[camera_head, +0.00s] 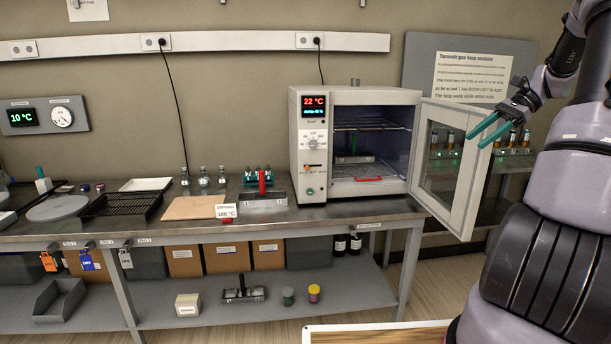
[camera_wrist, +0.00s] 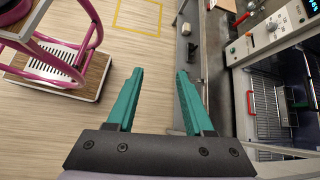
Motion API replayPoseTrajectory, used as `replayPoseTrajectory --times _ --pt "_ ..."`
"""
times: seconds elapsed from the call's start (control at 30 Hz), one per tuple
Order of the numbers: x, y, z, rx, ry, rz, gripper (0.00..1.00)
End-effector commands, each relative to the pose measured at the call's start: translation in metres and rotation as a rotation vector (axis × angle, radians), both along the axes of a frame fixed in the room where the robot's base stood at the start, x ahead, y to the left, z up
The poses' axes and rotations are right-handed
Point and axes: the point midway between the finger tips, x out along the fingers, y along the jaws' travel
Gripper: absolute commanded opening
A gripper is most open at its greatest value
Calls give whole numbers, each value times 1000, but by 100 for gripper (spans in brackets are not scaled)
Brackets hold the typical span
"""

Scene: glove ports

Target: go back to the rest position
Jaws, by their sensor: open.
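My gripper (camera_head: 493,127) is at the right of the head view, in front of the open glass door of the oven. Its two green fingers are apart with nothing between them. In the wrist view my gripper (camera_wrist: 160,92) also shows open and empty, above the wooden floor and the bench edge. My arm comes in from the right of the head view.
The oven (camera_head: 310,190) stands on the bench (camera_head: 340,213) with its door (camera_head: 447,165) swung wide toward my arm. Inside are wire racks and a dark block with a green handle (camera_head: 352,155). A pink-framed step (camera_wrist: 65,62) stands on the floor.

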Motion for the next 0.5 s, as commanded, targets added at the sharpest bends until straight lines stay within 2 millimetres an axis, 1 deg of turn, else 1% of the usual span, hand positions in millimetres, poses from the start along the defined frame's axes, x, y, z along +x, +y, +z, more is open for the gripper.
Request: replayPoseTrajectory --times 0.03,0.1,0.17,0.2,0.3,0.37,0.4,0.5 --pt "-6 25 13 -70 -27 50 52" --pt "-15 53 26 -162 -68 110 52" --pt "-25 76 36 -237 -109 161 52" --pt "-33 91 42 -286 -138 195 52" --pt "-54 123 57 -402 -220 273 52" --pt "-68 141 65 -468 -274 317 52" --pt "-78 152 70 -510 -312 346 52" --pt "-105 176 80 -607 -415 413 52"
